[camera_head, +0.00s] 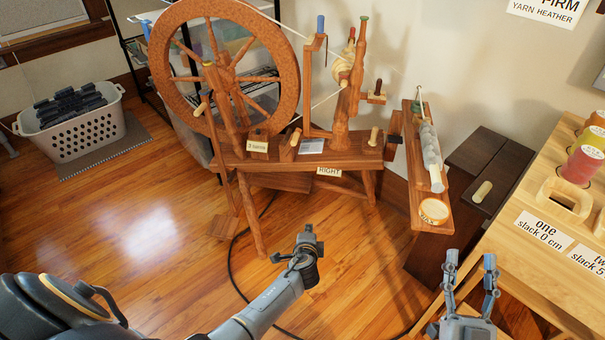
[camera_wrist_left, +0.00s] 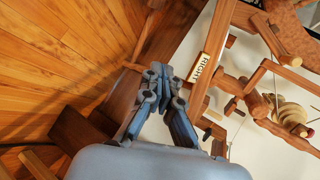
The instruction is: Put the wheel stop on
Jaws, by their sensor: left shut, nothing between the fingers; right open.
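The spinning wheel's large wooden wheel (camera_head: 292,77) stands upright at the back, above a wooden bench (camera_head: 232,163). A pale peg (camera_head: 201,107) sits by the wheel's lower left, and a small block with a pale peg (camera_head: 289,146) stands on the bench. I cannot tell which part is the wheel stop. My left gripper (camera_head: 306,240) is shut and empty, in front of and below the bench; its closed fingers (camera_wrist_left: 160,82) show in the left wrist view. My right gripper (camera_head: 470,262) is open and empty at the lower right, beside the light wooden table.
A RIGHT label (camera_head: 329,171) is on the bench front. A narrow shelf (camera_head: 413,180) holds a grey roll (camera_head: 430,150) and a round yellow-topped piece (camera_head: 434,211). A dark bench (camera_head: 474,160) and light table (camera_head: 520,205) stand right. A basket (camera_head: 72,131) is left; a cable crosses the floor.

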